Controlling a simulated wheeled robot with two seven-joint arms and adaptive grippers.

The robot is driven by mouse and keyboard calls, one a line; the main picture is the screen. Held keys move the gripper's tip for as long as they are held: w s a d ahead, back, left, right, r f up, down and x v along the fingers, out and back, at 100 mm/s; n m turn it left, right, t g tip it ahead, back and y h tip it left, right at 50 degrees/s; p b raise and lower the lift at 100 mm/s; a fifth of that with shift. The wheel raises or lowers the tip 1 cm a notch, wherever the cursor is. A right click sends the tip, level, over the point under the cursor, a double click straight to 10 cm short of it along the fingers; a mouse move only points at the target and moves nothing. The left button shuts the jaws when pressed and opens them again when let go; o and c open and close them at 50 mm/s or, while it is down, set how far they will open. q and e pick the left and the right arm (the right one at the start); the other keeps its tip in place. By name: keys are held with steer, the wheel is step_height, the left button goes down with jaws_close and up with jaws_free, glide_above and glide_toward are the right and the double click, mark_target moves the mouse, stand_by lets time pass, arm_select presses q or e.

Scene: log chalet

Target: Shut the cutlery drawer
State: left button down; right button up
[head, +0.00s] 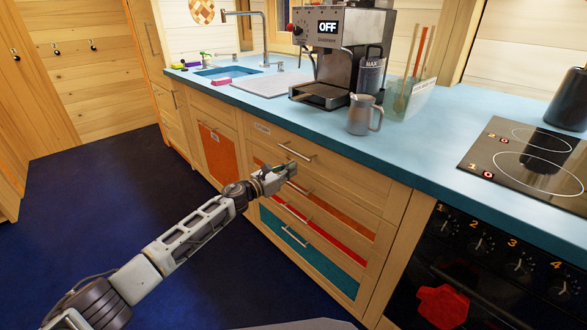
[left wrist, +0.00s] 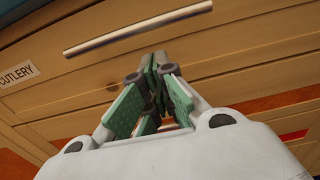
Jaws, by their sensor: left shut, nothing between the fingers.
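The cutlery drawer (head: 325,170) is the top wooden drawer under the blue counter. Its bar handle (head: 296,152) and small label (head: 262,129) show in the head view. In the left wrist view the label reads CUTLERY (left wrist: 18,76) and the handle (left wrist: 138,28) runs across the top. The drawer front looks flush or nearly flush with the cabinet; I cannot tell whether a small gap is left. My left gripper (head: 291,169) is shut and empty, its green-padded fingertips (left wrist: 154,62) at the drawer front just below the handle. Contact is unclear. My right gripper is out of view.
Below are drawers with orange, red (head: 304,220) and teal (head: 310,247) panels. On the counter (head: 440,130) stand a coffee machine (head: 335,45), a metal jug (head: 362,115) and a clear container (head: 408,98). The oven (head: 495,265) is at right. The dark blue floor is clear.

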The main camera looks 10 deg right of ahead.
arm_select(q)
steer(key=p+v, duration=0.2)
steer(key=v, duration=0.6)
steer(key=shift+s+a, duration=0.2)
steer(key=shift+a, duration=0.1)
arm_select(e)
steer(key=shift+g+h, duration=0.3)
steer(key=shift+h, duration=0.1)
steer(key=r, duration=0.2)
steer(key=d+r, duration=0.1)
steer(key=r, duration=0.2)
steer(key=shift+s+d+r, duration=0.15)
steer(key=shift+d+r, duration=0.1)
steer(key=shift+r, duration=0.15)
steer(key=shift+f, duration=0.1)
